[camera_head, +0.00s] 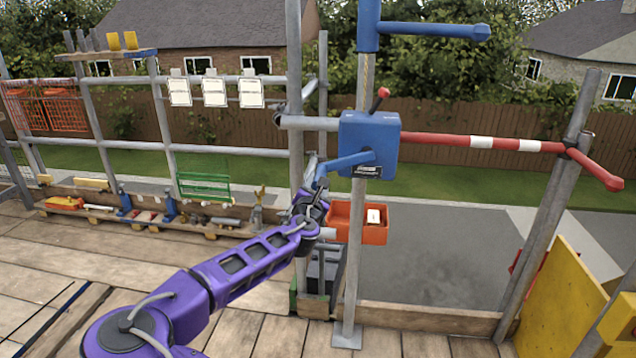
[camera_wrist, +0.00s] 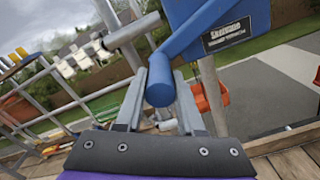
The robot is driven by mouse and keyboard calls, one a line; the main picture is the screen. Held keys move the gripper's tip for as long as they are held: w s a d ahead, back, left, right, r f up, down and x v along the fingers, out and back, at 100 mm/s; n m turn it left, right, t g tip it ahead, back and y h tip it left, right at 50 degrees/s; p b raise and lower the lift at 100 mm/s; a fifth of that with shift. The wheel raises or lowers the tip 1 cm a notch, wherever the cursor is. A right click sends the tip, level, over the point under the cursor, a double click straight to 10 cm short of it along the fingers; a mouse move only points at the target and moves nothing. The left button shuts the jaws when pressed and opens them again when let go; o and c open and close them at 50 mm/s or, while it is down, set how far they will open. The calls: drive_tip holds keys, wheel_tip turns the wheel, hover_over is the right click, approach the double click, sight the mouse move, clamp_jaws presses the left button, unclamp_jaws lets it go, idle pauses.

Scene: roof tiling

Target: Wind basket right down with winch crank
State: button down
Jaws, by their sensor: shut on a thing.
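The blue winch box (camera_head: 369,143) is fixed to a grey upright post. Its blue crank (camera_head: 347,163) reaches left and down from the box. My gripper (camera_head: 319,190) is shut on the crank's handle at the end of that arm. In the wrist view the round blue crank handle (camera_wrist: 160,84) sits between the two fingers of my gripper (camera_wrist: 158,98). The orange basket (camera_head: 374,235) is below the winch, partly behind the post, with a white item (camera_head: 374,216) in it. An orange part of it also shows in the wrist view (camera_wrist: 202,98). What bears the basket is hidden.
A red-and-white bar (camera_head: 480,142) closes the opening right of the winch. A red-tipped lever (camera_head: 378,99) stands on the box. A blue arm (camera_head: 435,29) juts out above. A yellow panel (camera_head: 562,300) is at right.

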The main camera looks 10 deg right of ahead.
drive_tip(key=c, duration=0.6)
unclamp_jaws()
drive_tip(key=shift+a, duration=0.1)
drive_tip(key=shift+o, duration=0.4)
drive_tip(key=shift+s, duration=0.1)
drive_tip(key=p+v, duration=0.1)
drive_tip(key=v, duration=1.6)
